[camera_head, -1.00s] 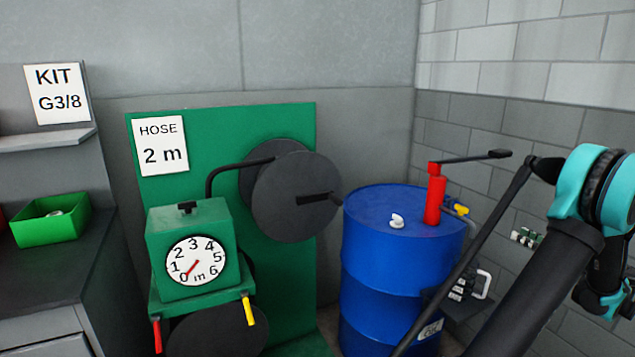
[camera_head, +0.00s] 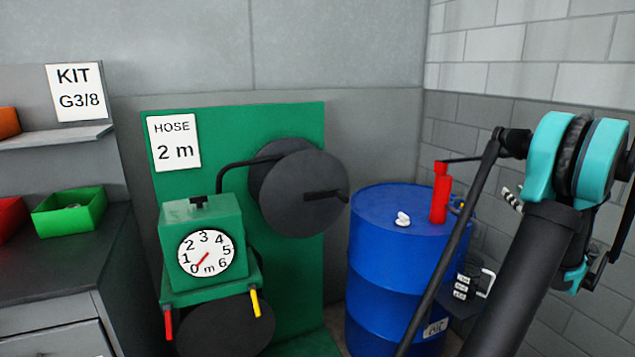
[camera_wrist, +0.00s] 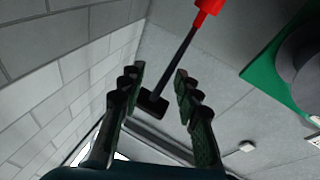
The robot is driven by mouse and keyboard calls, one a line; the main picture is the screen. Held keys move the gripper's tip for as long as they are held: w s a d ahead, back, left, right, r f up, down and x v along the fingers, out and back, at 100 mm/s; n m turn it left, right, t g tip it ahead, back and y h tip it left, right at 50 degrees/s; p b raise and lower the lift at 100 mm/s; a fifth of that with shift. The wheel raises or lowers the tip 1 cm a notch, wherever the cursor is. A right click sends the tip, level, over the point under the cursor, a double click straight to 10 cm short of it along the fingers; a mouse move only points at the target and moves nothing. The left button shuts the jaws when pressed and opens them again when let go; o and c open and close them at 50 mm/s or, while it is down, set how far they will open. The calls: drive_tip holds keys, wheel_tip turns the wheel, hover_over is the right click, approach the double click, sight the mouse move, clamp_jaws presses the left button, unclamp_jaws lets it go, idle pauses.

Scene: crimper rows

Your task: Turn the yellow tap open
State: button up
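A yellow-gripped handle (camera_head: 255,303) hangs at the lower right of the green hose meter (camera_head: 203,245); I cannot tell which of these is the tap. In the wrist view, my gripper (camera_wrist: 160,88) is open. The black end of the pump lever (camera_wrist: 155,102) appears between its fingers, with no visible grip on it; contact is unclear. No yellow shows in the wrist view.
The blue drum (camera_head: 400,265) stands in the corner with a white cap on top. A black hose reel (camera_head: 300,195) sits left of it on a green panel. Green and red bins lie at far left.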

drive_tip(key=w+a+r+m+h, duration=0.3)
drive_tip(key=a+r+m+h, duration=0.2)
drive_tip(key=a+h, duration=0.15)
drive_tip(key=s+a+f+m+g+h, duration=0.2)
drive_tip(key=a+f+m+g+h, duration=0.1)
drive_tip(key=a+f+g+h, duration=0.15)
drive_tip(key=s+a+f+n+g+y, duration=0.2)
drive_tip(key=s+a+f+g+y, duration=0.2)
drive_tip(key=s+a+f, duration=0.9)
drive_tip(key=s+a+f+n+g+y, duration=0.3)
drive_tip(key=s+a+f+g, duration=0.5)
drive_tip(key=s+a+f, duration=0.5)
drive_tip(key=s+a+y, duration=0.1)
drive_tip(key=a, duration=0.5)
drive_tip(key=shift+s+a+f+y, duration=0.2)
drive_tip(key=shift+s+f+y, duration=0.1)
drive_tip(key=shift+f+y, duration=0.1)
